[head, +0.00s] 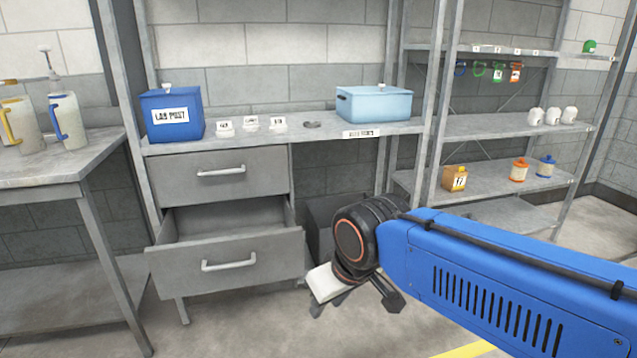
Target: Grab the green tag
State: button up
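A small green tag (497,72) hangs under the upper shelf of the right rack, in a row of hanging items. To its left hang a green hook-like piece (479,69) and a blue one (461,69); to its right hangs a red-orange tag (515,73). My gripper (328,303) is low in front of the workbench, well below and to the left of the green tag and apart from it.
A workbench (300,132) with a blue box (171,115), a light-blue bin (374,104) and small labels stands behind my gripper. Its lower drawer (225,262) is pulled out. White, orange and blue containers stand on the rack's lower shelves. Jugs stand on the left table (75,160).

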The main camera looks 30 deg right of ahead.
aim_at(496, 74)
jog(key=i+l, duration=0.1)
jog(key=l, duration=1.45)
jog(key=i+l, duration=0.15)
jog(key=l, duration=0.65)
jog(key=i+l, duration=0.1)
jog(key=l, duration=0.65)
jog(key=l+z, duration=0.3)
jog(key=z, duration=0.15)
jog(key=i+l+z, duration=0.15)
jog(key=l+z, duration=0.25)
jog(key=i+l+z, duration=0.1)
jog(key=z, duration=0.35)
